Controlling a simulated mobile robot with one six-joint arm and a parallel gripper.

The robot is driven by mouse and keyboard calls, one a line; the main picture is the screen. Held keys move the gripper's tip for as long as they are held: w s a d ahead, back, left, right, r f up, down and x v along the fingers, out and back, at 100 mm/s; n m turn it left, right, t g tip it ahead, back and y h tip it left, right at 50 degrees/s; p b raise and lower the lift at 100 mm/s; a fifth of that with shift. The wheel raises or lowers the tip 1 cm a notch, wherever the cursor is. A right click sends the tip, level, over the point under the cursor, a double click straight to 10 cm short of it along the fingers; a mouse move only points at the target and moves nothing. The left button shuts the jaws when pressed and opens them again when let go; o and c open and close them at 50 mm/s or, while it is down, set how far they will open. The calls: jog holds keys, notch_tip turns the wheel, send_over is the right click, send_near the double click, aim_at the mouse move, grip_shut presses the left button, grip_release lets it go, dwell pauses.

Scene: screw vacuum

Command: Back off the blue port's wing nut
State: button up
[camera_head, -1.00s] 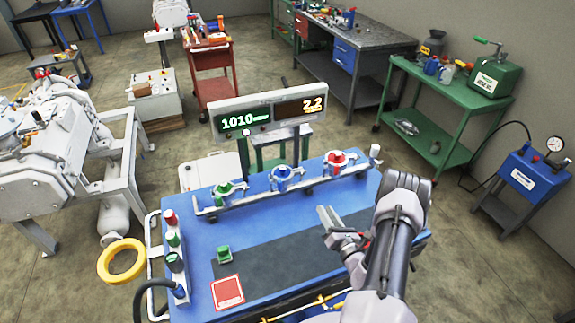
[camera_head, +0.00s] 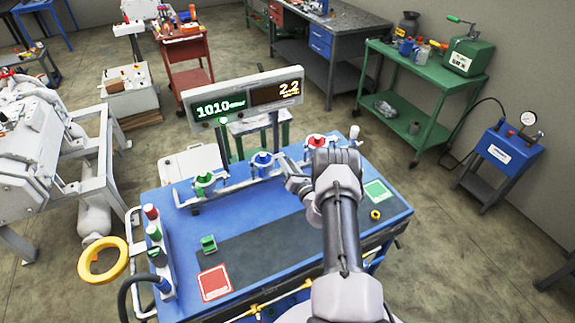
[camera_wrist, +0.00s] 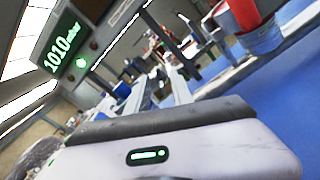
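The blue port (camera_head: 262,162) is the middle one of three on the rail at the back of the blue bench. Its wing nut is too small to make out clearly. My gripper (camera_head: 287,168) is just right of the blue port in the head view, its fingers pointing toward it. In the wrist view two pale fingers of my gripper (camera_wrist: 155,85) stand apart with a gap and hold nothing visible. A small blue piece (camera_wrist: 122,90) shows beside the left finger; I cannot tell whether it is the blue port.
The green port (camera_head: 203,184) is to the left and the red port (camera_head: 316,143) to the right, close to my arm. The display (camera_head: 240,98) stands behind the rail. A green block (camera_head: 208,243), red-framed square (camera_head: 214,283) and yellow ring (camera_head: 375,214) lie on the bench.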

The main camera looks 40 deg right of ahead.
grip_shut()
jog(key=shift+n+b, duration=0.35)
jog(key=shift+n, duration=0.05)
jog(key=n+b, duration=0.6)
jog(key=n, duration=0.2)
jog(key=n+b, duration=0.7)
jog(key=n, duration=0.1)
jog(key=n+b, duration=0.7)
jog(key=shift+a+n, duration=0.25)
jog(key=shift+n, duration=0.15)
jog(key=shift+n+b, duration=0.3)
